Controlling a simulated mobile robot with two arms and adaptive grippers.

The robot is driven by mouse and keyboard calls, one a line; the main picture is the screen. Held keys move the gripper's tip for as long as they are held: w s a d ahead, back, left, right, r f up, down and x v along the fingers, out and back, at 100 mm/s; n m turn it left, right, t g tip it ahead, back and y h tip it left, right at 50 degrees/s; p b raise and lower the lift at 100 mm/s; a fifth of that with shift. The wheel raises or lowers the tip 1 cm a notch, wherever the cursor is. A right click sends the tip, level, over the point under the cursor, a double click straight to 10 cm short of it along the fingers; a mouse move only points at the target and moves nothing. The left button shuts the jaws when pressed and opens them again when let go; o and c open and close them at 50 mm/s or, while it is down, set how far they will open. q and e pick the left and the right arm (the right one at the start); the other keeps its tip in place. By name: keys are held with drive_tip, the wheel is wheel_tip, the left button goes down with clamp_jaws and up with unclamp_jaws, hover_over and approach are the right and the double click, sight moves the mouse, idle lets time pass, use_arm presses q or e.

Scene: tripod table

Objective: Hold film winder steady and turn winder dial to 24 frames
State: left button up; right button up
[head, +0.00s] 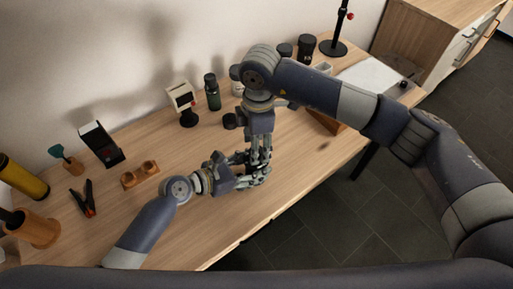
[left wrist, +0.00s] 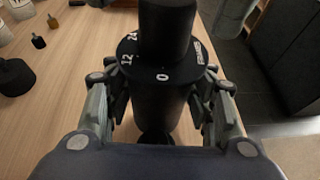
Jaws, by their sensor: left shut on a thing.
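The film winder (left wrist: 157,108) is a black upright cylinder in the left wrist view. Its round dial (left wrist: 164,75) carries white marks: 0 faces the camera, 12 is at the left, another number is partly hidden behind it, and lettering is at the right. A black knob (left wrist: 168,30) rises from the dial. My left gripper (left wrist: 160,88) is shut on the winder's body, one finger on each side. In the head view my left gripper (head: 240,172) meets my right gripper (head: 260,168), which points down from above. The grippers hide the winder there, and the right fingers' opening is unclear.
On the wooden table (head: 190,215) stand a dark green bottle (head: 212,92), a small white-fronted device (head: 184,102), a black stand (head: 102,145) and a wooden two-hole holder (head: 140,175). Black-orange pliers (head: 88,198) lie left. The front edge is close to the grippers.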

use_arm(q)
drive_tip(key=shift+r, duration=0.1)
use_arm(e)
wheel_tip(320, 180, up, 9)
drive_tip(key=shift+r, duration=0.15)
drive_tip(key=shift+w+d, duration=0.1)
use_arm(q)
drive_tip(key=o, duration=1.3)
